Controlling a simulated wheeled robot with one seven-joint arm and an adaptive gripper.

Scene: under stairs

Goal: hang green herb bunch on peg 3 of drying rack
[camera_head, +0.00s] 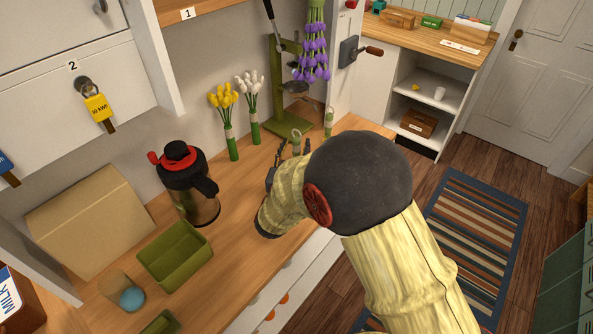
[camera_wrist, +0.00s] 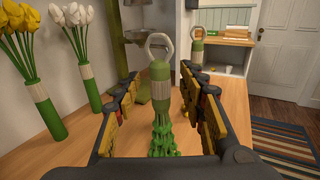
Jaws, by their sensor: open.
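A green herb bunch (camera_wrist: 164,138) with a pale band and a ring on top stands between the fingers of my gripper (camera_wrist: 160,88) in the wrist view. The gripper is open, with a finger on either side and gaps to the bunch. In the head view, the bunch's top (camera_head: 296,146) shows just beyond my gripper (camera_head: 285,152), which my arm partly hides. I cannot make out numbered pegs. A second ringed bunch (camera_head: 328,122) stands farther right; it also shows in the wrist view (camera_wrist: 197,48).
White tulips (camera_head: 250,100) and yellow tulips (camera_head: 224,105) stand left of the rack. A red-and-black jug (camera_head: 186,185), a green tray (camera_head: 175,257) and a cup with a blue ball (camera_head: 122,292) occupy the left counter. Counter between jug and gripper is clear.

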